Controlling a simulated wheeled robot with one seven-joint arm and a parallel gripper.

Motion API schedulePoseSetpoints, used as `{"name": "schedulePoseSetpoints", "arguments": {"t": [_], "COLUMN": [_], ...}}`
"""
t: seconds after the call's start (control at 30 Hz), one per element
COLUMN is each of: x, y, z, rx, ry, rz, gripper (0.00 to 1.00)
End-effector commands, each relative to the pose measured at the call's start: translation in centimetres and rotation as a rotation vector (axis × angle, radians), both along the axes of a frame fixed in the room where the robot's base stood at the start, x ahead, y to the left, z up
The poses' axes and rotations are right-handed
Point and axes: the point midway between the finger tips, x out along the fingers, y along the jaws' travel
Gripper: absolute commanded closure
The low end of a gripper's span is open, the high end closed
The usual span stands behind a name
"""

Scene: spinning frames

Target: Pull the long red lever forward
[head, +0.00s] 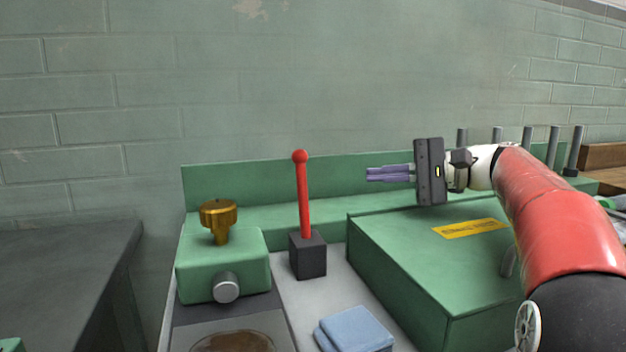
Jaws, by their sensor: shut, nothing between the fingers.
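The long red lever (304,199) stands nearly upright, with a round knob on top, in a dark block-shaped base (308,257). The base sits on a light grey surface between two green housings. My gripper (368,174) is to the right of the lever, at about the height of the lever's upper part. Its fingers point left toward the lever and are shut with nothing in them. In the head view a gap shows between the fingertips and the lever. I cannot tell their difference in depth.
A green box with a yellow label (397,265) lies right of the lever, below my gripper. A green housing (222,268) with a brass knob (219,216) stands left. A folded blue cloth (355,332) lies in front. Several grey posts (552,148) stand at the back right.

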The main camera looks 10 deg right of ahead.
Motion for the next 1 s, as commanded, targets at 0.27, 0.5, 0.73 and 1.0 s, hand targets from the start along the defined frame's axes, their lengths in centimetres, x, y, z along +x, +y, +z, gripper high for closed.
{"name": "schedulePoseSetpoints", "arguments": {"t": [0.27,0.5,0.73,1.0], "x": [1.9,3.5,1.5,0.1], "y": [5.9,10.9,12.0,12.0], "z": [-0.8,-1.5,-1.2,-0.7], "rx": [-0.001,-0.001,-0.003,-0.001], "ry": [0.001,0.001,-0.002,0.000], "rz": [0.004,0.004,-0.003,-0.001], "gripper": [1.00,1.00,1.00,1.00]}}
